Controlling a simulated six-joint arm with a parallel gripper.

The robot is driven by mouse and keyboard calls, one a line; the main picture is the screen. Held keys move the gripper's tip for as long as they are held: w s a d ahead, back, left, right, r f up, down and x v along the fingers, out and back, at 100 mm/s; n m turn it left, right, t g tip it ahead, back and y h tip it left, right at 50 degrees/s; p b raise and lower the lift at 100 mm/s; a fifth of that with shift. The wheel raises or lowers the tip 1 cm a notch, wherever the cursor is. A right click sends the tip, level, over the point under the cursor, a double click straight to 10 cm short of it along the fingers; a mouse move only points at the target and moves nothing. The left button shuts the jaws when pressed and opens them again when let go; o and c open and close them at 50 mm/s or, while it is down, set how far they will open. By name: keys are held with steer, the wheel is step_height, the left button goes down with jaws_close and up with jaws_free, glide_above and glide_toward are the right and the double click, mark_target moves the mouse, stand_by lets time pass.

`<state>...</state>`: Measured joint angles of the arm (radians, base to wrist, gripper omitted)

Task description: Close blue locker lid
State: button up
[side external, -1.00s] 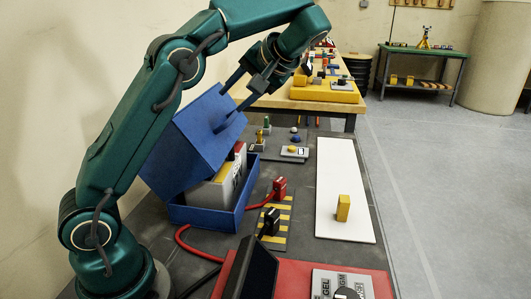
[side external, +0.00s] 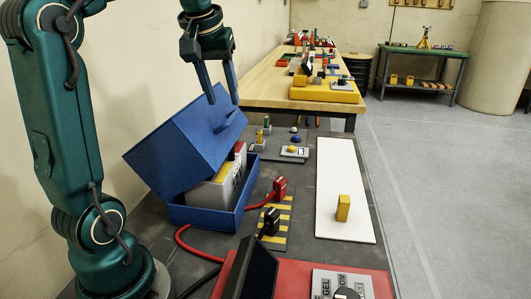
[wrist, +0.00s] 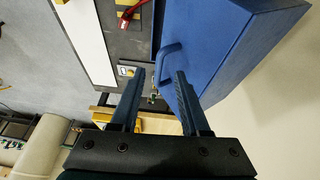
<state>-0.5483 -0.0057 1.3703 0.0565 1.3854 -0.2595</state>
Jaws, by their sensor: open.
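The blue locker lid (side external: 187,138) is raised and tilted over the blue locker base (side external: 212,216), leaving the front of the box open. A grey and white battery (side external: 222,183) with a red part shows inside. The lid has a blue handle, seen in the wrist view (wrist: 168,62). My gripper (side external: 224,99) is open and empty, with its fingers pointing down at the lid's upper right edge. In the wrist view the lid (wrist: 222,45) lies beyond my gripper (wrist: 157,82), with the handle near and between the fingertip directions. I cannot tell whether a finger touches the lid.
A red plug (side external: 279,188) and a black plug (side external: 270,221) stand right of the locker, with a red cable beside it. A yellow block (side external: 343,208) stands on a white board (side external: 338,176). A wooden bench (side external: 270,93) stands behind. A wall is close on the left.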

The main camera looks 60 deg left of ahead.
mark_target(229, 119)
steer(key=shift+x, duration=2.5)
jaws_close()
steer(key=shift+d, duration=0.1)
